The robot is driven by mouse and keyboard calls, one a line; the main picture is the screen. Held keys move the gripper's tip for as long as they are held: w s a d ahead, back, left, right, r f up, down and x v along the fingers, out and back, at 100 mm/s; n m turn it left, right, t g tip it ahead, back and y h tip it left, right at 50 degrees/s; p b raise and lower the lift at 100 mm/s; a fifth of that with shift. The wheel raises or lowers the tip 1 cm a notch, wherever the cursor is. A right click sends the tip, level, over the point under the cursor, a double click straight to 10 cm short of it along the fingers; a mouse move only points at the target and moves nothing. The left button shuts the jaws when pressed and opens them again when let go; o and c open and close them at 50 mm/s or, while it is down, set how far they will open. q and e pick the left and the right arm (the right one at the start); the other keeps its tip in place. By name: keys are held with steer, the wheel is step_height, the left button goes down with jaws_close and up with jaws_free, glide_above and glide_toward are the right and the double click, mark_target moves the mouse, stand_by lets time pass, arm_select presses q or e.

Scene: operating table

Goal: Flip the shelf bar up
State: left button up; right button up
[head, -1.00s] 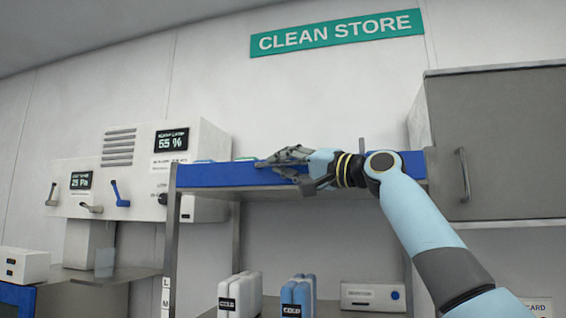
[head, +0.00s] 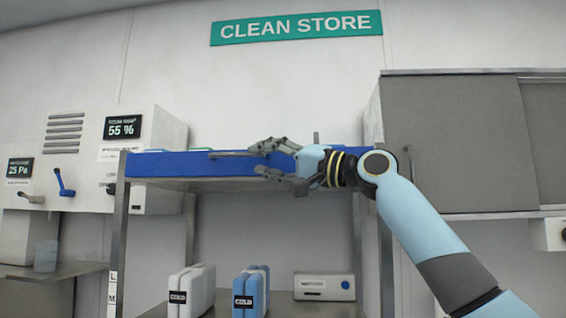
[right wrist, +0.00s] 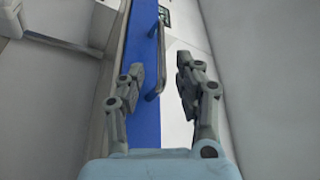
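The blue shelf bar (head: 190,166) runs along the front edge of the upper shelf, and it also shows as a blue strip in the right wrist view (right wrist: 143,125). A thin metal handle (head: 228,154) is on the bar; it shows upright in the right wrist view (right wrist: 161,60). My right gripper (head: 255,159) is at the bar, just right of the handle, with its fingers pointing left. In the right wrist view my right gripper (right wrist: 160,68) is open, with the handle between its fingertips and apart from both. My left gripper is out of view.
A grey cabinet (head: 450,150) stands close to the right of the shelf. Metal posts (head: 119,235) carry the shelf. Below are white (head: 190,285) and blue (head: 250,285) cold packs and a white box (head: 324,286). Wall panels with levers (head: 62,183) are at left.

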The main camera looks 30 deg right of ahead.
steer(key=v, duration=0.5)
stand_by(0.4)
